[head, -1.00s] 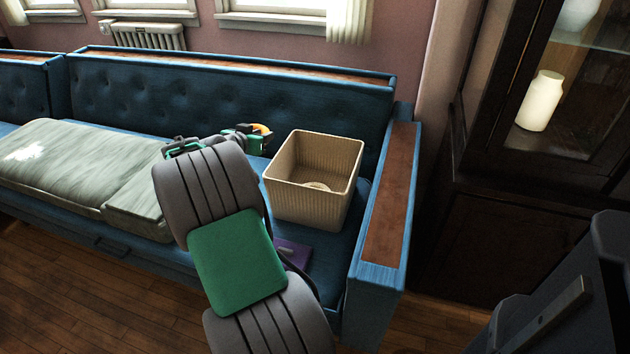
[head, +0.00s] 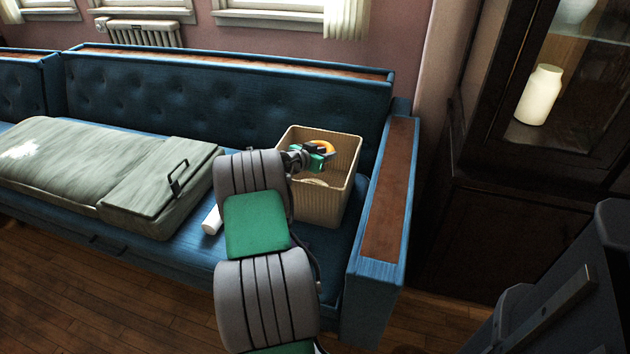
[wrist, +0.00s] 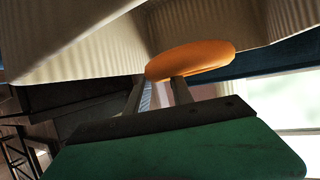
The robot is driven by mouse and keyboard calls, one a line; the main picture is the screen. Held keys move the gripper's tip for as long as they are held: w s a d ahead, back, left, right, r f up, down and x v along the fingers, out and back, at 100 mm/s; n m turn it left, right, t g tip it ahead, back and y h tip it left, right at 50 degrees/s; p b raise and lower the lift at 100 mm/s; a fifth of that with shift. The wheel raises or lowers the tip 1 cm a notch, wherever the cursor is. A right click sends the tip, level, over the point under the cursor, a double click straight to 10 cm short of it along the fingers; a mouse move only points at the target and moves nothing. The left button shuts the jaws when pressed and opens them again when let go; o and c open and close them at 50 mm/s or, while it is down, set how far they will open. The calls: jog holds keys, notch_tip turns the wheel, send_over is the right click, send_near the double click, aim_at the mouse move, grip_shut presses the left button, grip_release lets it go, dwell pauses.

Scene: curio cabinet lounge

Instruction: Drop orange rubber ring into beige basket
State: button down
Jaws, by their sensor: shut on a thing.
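The orange rubber ring (head: 323,148) is held at the end of my arm. My gripper (head: 318,152) is shut on it. In the head view the ring and gripper appear over the opening of the beige basket (head: 325,207), which stands upright on the right end of the blue sofa. In the wrist view the ring (wrist: 190,60) sits at the fingertips of my gripper (wrist: 160,92), with the basket's ribbed walls (wrist: 75,45) around and beyond it. My arm hides part of the basket's left side.
The blue sofa's armrest (head: 390,190) rises right of the basket, and its backrest (head: 230,100) stands behind. A grey-green bag (head: 110,175) lies on the seat at left. A white cylinder (head: 212,220) lies beside my arm. A dark glass cabinet (head: 530,185) stands at right.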

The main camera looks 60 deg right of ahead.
jog(key=shift+f, duration=0.15)
jog(key=c, duration=1)
grip_release()
jog(key=shift+c, duration=0.2)
jog(key=shift+a, duration=0.1)
jog(key=p+v, duration=0.1)
jog(key=v, duration=0.6)
jog(key=shift+a+p, duration=0.3)
jog(key=shift+a, duration=0.05)
jog(key=shift+w, duration=0.1)
